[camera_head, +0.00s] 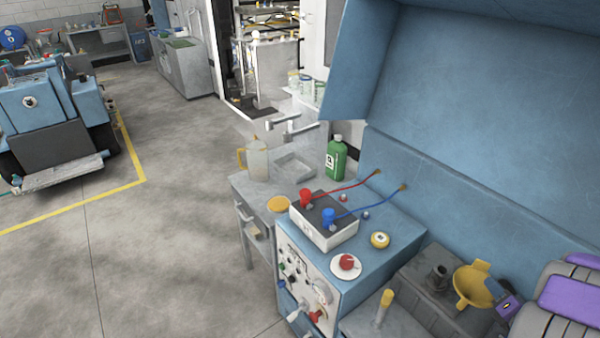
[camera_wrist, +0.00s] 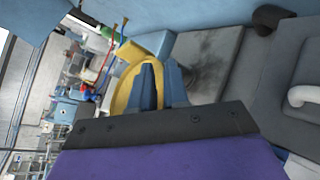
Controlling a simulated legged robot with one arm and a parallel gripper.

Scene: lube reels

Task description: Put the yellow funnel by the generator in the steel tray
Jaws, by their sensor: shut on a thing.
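The yellow funnel (camera_head: 474,286) is at the lower right in the head view, over the grey machinery of the generator (camera_head: 405,238). My gripper (camera_head: 505,304) is at its right side, shut on it. In the wrist view the funnel (camera_wrist: 124,82) shows as a yellow rim and wall around the fingers (camera_wrist: 160,85), which hide part of it. I cannot tell whether the funnel still touches the machinery below. The shallow steel tray (camera_head: 293,168) lies on the grey bench (camera_head: 245,185) beyond the generator and looks empty.
A pale jug (camera_head: 257,162) and a green bottle (camera_head: 336,158) flank the tray. A battery box (camera_head: 323,222) with red and blue clamps and cables stands on the generator between the funnel and bench. The raised blue cover (camera_head: 480,110) fills the right. Open floor lies left.

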